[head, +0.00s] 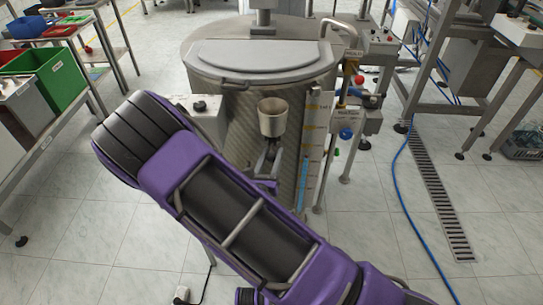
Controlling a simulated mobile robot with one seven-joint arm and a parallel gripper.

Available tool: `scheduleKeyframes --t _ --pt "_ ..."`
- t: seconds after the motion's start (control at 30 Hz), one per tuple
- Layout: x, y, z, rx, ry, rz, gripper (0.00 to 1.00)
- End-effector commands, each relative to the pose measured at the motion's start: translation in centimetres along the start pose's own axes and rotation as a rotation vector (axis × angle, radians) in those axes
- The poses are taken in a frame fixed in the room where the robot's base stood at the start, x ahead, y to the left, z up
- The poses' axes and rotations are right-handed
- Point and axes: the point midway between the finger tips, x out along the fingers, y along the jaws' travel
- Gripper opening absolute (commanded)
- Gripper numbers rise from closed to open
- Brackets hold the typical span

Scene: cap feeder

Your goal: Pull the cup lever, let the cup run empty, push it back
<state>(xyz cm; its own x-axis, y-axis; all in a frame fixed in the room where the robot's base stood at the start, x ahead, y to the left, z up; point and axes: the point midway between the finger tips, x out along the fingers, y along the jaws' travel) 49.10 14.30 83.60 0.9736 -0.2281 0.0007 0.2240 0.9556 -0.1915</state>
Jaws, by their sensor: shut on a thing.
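The metal cup (272,118) stands upright on the front of a large steel tank (240,108). My gripper (267,162) is just below the cup, partly hidden behind my purple and black arm. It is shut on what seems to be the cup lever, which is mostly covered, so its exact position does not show.
A scaled sight gauge (305,165) with a blue column stands close to the right of the cup. A grey box with a black knob (199,106) sits to the left. A blue hose (408,200) and a floor drain (440,195) lie on the right.

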Motion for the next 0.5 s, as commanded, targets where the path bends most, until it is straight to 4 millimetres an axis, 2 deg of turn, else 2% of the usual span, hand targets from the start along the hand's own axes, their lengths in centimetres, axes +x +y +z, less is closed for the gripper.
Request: scheduleKeyframes --t 0.03,0.07,0.5 --pt "-0.01 0.0 -0.01 0.0 0.0 0.0 0.06" --pt "-0.01 0.0 -0.01 0.0 0.0 0.0 0.0" --pt "-0.02 0.0 -0.01 0.0 0.0 0.0 0.0"
